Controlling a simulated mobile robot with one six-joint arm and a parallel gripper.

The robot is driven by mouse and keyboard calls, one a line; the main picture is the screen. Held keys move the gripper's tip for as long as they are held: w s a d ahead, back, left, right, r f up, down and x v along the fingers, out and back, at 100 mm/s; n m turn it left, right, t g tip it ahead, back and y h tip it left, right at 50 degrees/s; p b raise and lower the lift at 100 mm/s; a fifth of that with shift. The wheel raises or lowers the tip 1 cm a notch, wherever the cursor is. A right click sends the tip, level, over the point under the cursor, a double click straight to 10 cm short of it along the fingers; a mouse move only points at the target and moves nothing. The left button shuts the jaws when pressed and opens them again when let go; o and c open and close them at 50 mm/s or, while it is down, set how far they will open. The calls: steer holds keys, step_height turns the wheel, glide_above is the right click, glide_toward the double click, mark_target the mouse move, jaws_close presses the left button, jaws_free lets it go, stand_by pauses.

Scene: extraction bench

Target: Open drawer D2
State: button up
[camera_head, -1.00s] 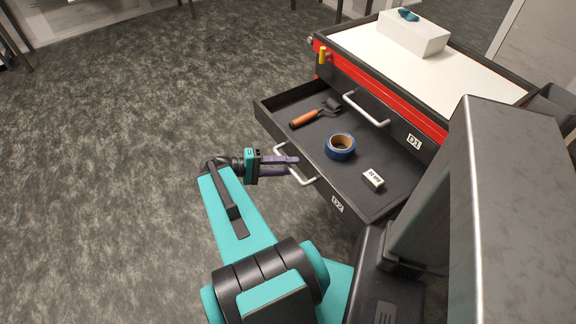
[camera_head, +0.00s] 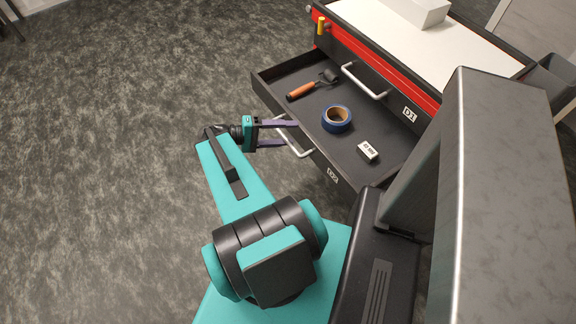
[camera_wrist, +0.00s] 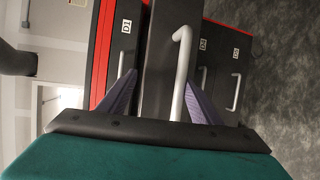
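Drawer D2 (camera_head: 332,176) is pulled out from the black and red cabinet, and its inside shows in the head view. Its pale bar handle (camera_head: 295,146) is on the front face. My gripper (camera_head: 289,134) is at this handle, with its purple fingers spread apart. In the wrist view the D2 handle (camera_wrist: 181,75) lies between the two fingers, nearer the right one, with a wide gap to the left one. Whether a finger touches the handle is hard to tell.
The drawer holds an orange-handled tool (camera_head: 301,91), a blue tape roll (camera_head: 337,119) and a small white block (camera_head: 368,150). Drawer D1 (camera_head: 408,115) above is shut. A white box (camera_head: 420,12) stands on the cabinet top. The floor (camera_head: 100,150) at left is clear.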

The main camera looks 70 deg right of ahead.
steer(key=shift+o, duration=0.4)
steer(key=s+a+r+p, duration=0.2)
steer(key=s+a+p, duration=0.1)
steer(key=a+p, duration=0.4)
steer(key=shift+p, duration=1.25)
steer(key=shift+s+a+p, duration=0.25)
steer(key=shift+a+p, duration=0.35)
steer(key=c, duration=0.3)
steer(key=s+a+p, duration=0.2)
steer(key=a+p, duration=0.3)
steer(key=a, duration=0.1)
steer(key=shift+s, duration=0.2)
steer(key=w+a+f+n+t+h+b, duration=0.1)
steer(key=w+a+f+n+t+b, duration=0.2)
steer(key=w+a+f+b, duration=0.6)
steer(key=w+a+f+n+t+y+b, duration=0.1)
steer(key=w+a+f+n+y, duration=0.3)
steer(key=a+f, duration=0.4)
steer(key=w+a+f+n+t+y+b, duration=0.1)
steer(key=w+a+f+n+t+y, duration=0.2)
steer(key=a+f, duration=0.5)
steer(key=w+a+n+y, duration=0.1)
steer(key=w+a, duration=0.1)
steer(key=a, duration=0.2)
steer(key=shift+a+t+y, duration=0.35)
steer(key=shift+t+y, duration=0.05)
